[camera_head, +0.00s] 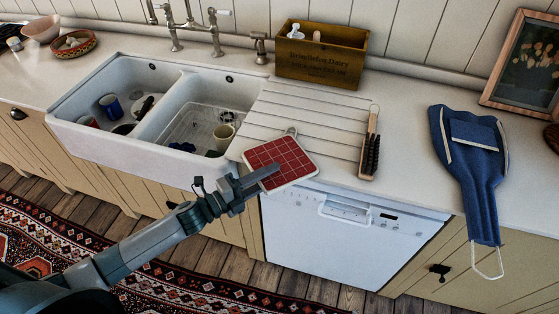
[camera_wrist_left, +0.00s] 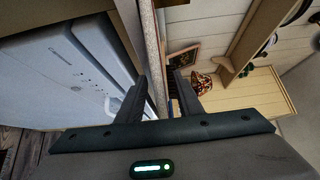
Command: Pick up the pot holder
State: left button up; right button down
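The pot holder (camera_head: 275,155) is a red checked square with a pale border and a hanging loop. It lies at the counter's front edge, right of the sink, and its near corner reaches over the edge. My left gripper (camera_head: 267,177) is at its front left side, with a finger overlapping it in the head view. In the left wrist view the two fingers (camera_wrist_left: 160,84) stand apart, with a thin edge between them. I cannot tell there whether that edge is the pot holder or the counter. My right gripper is not in view.
A double sink (camera_head: 170,108) with mugs and a dish rack is to the left. A brush (camera_head: 371,145), a wooden box (camera_head: 322,55) and a blue cloth apron (camera_head: 470,165) are on the counter. The white dishwasher (camera_head: 345,240) is below. Counter between brush and apron is clear.

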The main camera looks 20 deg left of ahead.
pick_arm(q)
jog(key=shift+c, duration=0.4)
grip_shut()
jog(key=shift+r, duration=0.1)
jog(key=shift+r+b, duration=0.3)
jog(key=shift+r, duration=0.25)
jog(key=r, duration=0.1)
jog(key=d+r+b, duration=0.1)
jog(key=r, duration=0.1)
jog(key=shift+s+r, duration=0.15)
jog(key=shift+s, duration=0.05)
jog(key=s+d+r+b, duration=0.1)
jog(key=s+d+r, duration=0.3)
jog(key=d, duration=0.5)
notch_tip(320, 180, up, 2)
jog(key=shift+d+r+b, duration=0.2)
jog(key=shift+d+b, duration=0.1)
jog(key=shift+d, duration=0.1)
